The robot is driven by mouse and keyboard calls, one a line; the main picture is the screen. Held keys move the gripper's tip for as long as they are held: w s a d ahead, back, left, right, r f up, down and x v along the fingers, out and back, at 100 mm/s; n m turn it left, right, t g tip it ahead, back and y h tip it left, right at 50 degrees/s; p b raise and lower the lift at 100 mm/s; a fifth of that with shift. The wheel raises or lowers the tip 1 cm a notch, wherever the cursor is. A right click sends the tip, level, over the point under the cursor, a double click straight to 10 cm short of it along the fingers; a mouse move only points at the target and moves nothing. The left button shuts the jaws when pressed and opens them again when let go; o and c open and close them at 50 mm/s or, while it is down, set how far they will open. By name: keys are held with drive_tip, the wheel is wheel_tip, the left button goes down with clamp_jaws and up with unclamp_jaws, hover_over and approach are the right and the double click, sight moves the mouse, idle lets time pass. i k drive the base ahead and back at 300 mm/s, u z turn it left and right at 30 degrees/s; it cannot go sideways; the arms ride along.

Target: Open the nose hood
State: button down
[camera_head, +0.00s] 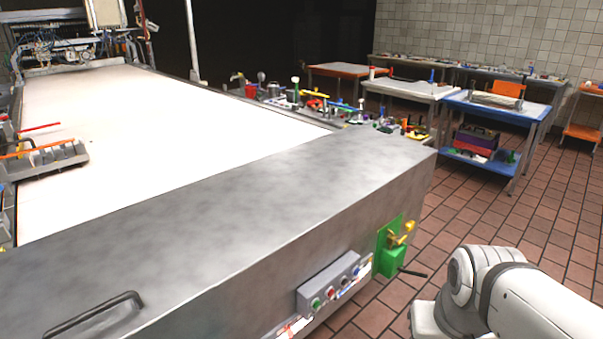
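A long grey metal cover (240,200), which appears to be the nose hood, lies across the near end of the machine's white belt. It looks closed, with its top lying flat. A black bar handle (95,312) is fixed on its top at the lower left. My white arm shows at the lower right, beside the machine's end and apart from the cover. My gripper is not in view.
A button box (333,283) and a green bracket with a yellow part (391,255) stick out from the machine's front face. The white belt (150,135) runs back behind the cover. Red tiled floor (480,215) is clear on the right, before a blue table (497,112).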

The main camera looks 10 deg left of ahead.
sight(201, 259)
drive_tip(key=z, duration=0.05)
drive_tip(key=k, duration=1.3)
drive_tip(key=u, duration=0.4)
drive_tip(key=i, duration=1.2)
drive_tip(key=u, duration=0.65)
drive_tip(key=i, duration=0.65)
drive_tip(key=u, duration=0.3)
